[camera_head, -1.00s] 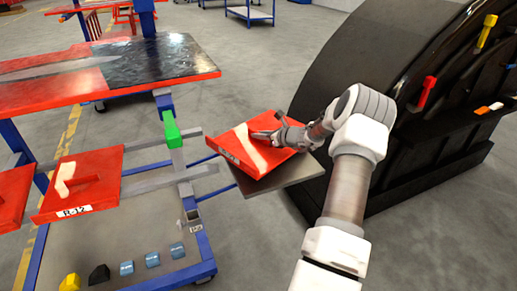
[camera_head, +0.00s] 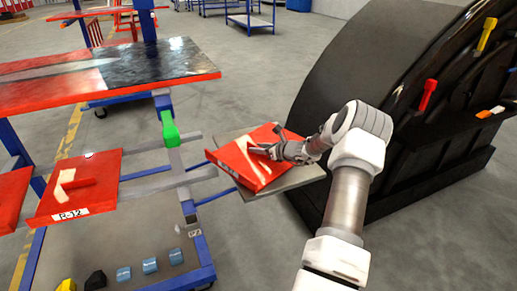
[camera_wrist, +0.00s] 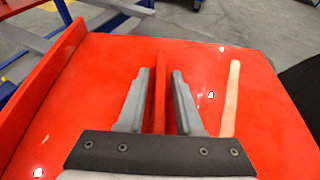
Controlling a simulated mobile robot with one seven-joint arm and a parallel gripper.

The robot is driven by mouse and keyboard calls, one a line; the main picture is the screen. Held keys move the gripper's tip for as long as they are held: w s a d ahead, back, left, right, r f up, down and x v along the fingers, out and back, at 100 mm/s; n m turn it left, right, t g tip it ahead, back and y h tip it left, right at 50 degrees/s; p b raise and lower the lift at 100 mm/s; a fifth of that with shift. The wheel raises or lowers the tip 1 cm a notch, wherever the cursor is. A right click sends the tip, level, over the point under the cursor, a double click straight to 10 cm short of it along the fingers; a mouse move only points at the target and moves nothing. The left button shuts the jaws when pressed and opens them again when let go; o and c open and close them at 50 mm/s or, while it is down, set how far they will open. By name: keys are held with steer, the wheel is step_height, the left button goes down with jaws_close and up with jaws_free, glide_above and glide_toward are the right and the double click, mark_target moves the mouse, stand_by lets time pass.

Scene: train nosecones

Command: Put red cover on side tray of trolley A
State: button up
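A red cover (camera_head: 232,163) with a pale stripe is tilted over the grey side tray (camera_head: 300,178), overhanging its left edge. Whether its low edge touches the tray is not clear. My gripper (camera_head: 254,149) is on the cover's upright handle. In the wrist view my gripper (camera_wrist: 161,72) has one finger on each side of the red handle (camera_wrist: 160,100), close against it, with the cover's face (camera_wrist: 90,90) spread below. The blue-framed trolley (camera_head: 205,240) carries the side tray on its right.
Another red cover (camera_head: 100,195), labelled R-12, and part of one more (camera_head: 12,200) sit at left. A green part (camera_head: 170,130) stands on the trolley frame. A large black curved body (camera_head: 400,80) stands close on the right. Several small blocks (camera_head: 124,273) lie on the lower shelf.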

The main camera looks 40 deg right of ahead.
steer(key=shift+o, duration=0.4)
steer(key=shift+r, duration=0.3)
step_height(320, 180, up, 4)
steer(key=p, duration=0.4)
glide_above(281, 167)
steer(key=shift+r, duration=0.15)
steer(key=shift+w, duration=0.1)
